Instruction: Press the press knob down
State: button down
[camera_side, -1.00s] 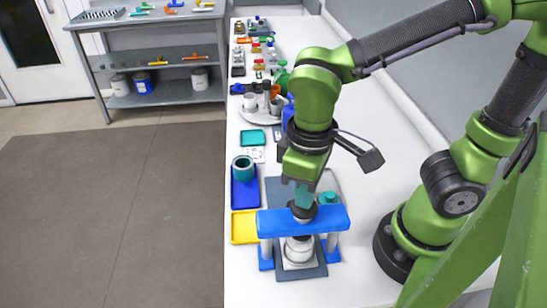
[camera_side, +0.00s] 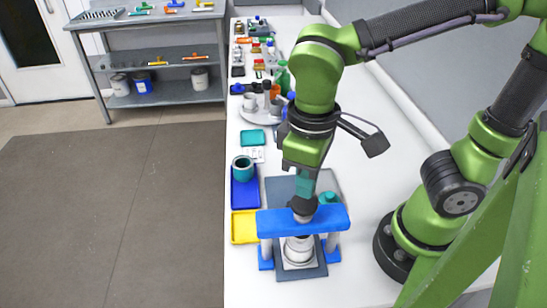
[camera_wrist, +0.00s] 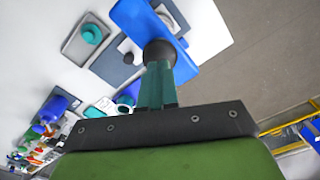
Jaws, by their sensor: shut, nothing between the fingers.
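The press has a blue crossbar (camera_side: 330,217) on two grey posts, with a dark round press knob (camera_side: 302,206) on top. A white and grey cylinder (camera_side: 299,250) stands under the bar. My gripper (camera_side: 304,195) points down with its teal fingers shut and empty, tips right at the top of the knob. In the wrist view my gripper (camera_wrist: 158,66) overlaps the near side of the dark knob (camera_wrist: 159,52), above the blue bar (camera_wrist: 135,18). I cannot tell whether the tips touch the knob. The fingers hide part of it.
A yellow tray (camera_side: 244,228) and a blue tray (camera_side: 244,196) holding a teal ring-shaped part (camera_side: 242,167) lie left of the press. A teal knobbed part (camera_side: 328,198) stands behind it. Several bottles and small parts crowd the far bench. Free white bench lies right of the press.

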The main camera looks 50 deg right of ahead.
jog(key=shift+r, duration=2.3)
jog(key=shift+w, duration=0.1)
jog(key=shift+w+a+f, duration=0.15)
jog(key=shift+w+f+t+y, duration=0.25)
jog(key=shift+f+t+y, duration=0.05)
jog(key=shift+t+y, duration=0.1)
jog(key=w+d+m+t, duration=0.1)
jog(key=d+m+t, duration=0.2)
jog(key=d, duration=0.3)
jog(key=w+d+r+m+t+y, duration=0.1)
jog(key=w+d+m+t, duration=0.1)
jog(key=d, duration=0.4)
jog(key=shift+w+d+m+t, duration=0.3)
jog(key=shift+m+t, duration=0.4)
jog(key=shift+m, duration=0.3)
